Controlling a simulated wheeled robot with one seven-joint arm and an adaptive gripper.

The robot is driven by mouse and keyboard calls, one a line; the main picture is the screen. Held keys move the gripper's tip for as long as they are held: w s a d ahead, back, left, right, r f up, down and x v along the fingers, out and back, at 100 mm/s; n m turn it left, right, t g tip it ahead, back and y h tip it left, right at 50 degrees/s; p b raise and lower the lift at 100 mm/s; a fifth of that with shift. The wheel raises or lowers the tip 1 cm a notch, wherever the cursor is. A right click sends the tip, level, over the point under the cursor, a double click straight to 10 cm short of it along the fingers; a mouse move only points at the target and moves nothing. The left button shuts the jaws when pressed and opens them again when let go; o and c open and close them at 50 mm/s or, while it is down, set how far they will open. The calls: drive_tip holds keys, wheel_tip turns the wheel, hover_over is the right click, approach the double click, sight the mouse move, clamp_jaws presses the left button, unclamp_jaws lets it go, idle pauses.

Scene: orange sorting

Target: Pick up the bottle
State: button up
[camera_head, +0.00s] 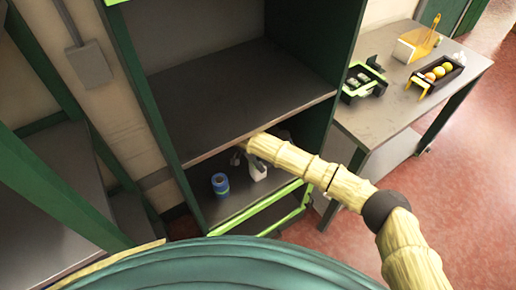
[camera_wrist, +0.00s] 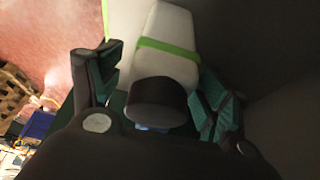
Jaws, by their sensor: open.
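A white bottle (camera_wrist: 172,45) with a green stripe and a dark cap (camera_wrist: 158,101) fills the middle of the wrist view. My gripper (camera_wrist: 160,75) is open, with one dark green finger on each side of the bottle. I cannot tell whether either finger touches it. In the head view the white bottle (camera_head: 257,170) stands on the lower shelf, partly hidden by my arm. My gripper (camera_head: 240,155) shows there only in small part, under the edge of the upper shelf.
A blue roll-like item (camera_head: 220,184) stands on the lower shelf (camera_head: 232,204), left of the bottle. The upper shelf (camera_head: 230,100) is empty and lies close above my gripper. A table (camera_head: 395,112) at the right holds a black box of oranges (camera_head: 439,75) and a green-black tray (camera_head: 364,80).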

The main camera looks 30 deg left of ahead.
drive_tip(key=shift+c, duration=0.4)
drive_tip(key=c, duration=1.2)
drive_tip(key=shift+c, duration=0.2)
drive_tip(key=shift+w+r, duration=0.1)
drive_tip(key=shift+r, duration=0.05)
